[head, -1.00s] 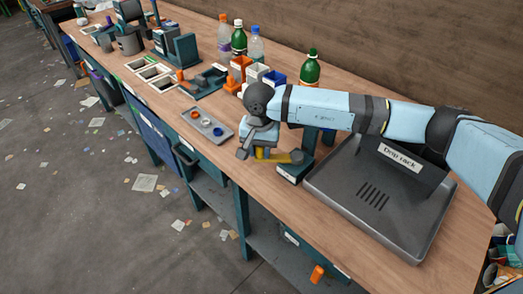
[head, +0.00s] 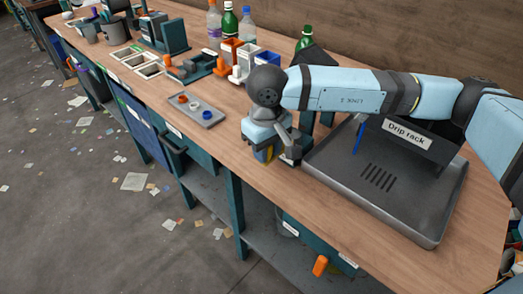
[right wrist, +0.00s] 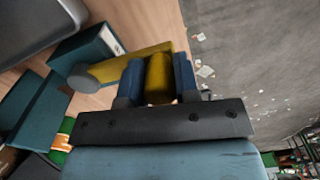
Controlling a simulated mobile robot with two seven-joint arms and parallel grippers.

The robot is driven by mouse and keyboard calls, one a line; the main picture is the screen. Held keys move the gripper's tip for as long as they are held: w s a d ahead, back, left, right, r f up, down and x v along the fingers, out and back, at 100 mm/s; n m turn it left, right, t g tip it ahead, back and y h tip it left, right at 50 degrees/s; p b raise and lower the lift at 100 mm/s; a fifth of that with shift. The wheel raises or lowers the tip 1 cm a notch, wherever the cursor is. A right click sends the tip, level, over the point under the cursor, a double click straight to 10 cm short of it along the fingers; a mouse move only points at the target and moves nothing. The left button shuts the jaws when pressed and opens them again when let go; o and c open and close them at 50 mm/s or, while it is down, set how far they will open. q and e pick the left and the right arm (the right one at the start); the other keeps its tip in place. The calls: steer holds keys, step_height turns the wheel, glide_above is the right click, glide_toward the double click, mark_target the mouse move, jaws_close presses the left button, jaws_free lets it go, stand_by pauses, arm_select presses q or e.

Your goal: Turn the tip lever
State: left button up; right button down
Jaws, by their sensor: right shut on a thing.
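The tip lever is a yellow bar on a teal block. In the right wrist view the yellow lever (right wrist: 120,65) runs from the teal block (right wrist: 90,55) to my right gripper (right wrist: 158,75). The blue fingers are shut around its handle end. In the head view my right gripper (head: 264,152) is low over the bench, left of the drip rack. My left gripper is in neither view.
The grey drip rack tray (head: 432,235) stands right of the gripper. A dark tilted panel (head: 316,60) rises behind my arm. A small grey tray (head: 182,100) with rings lies to the left. Bottles stand at the back, including an orange-capped one (head: 214,22).

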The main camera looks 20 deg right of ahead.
steer(key=shift+s+d+n+b, duration=0.25)
steer(key=shift+s+n+b, duration=0.1)
steer(key=shift+s+n, duration=0.05)
steer(key=c, duration=0.8)
jaws_free()
steer(key=shift+c, duration=0.2)
steer(key=shift+r, duration=0.1)
step_height(320, 180, up, 14)
steer(key=p, duration=0.1)
steer(key=shift+f, duration=0.2)
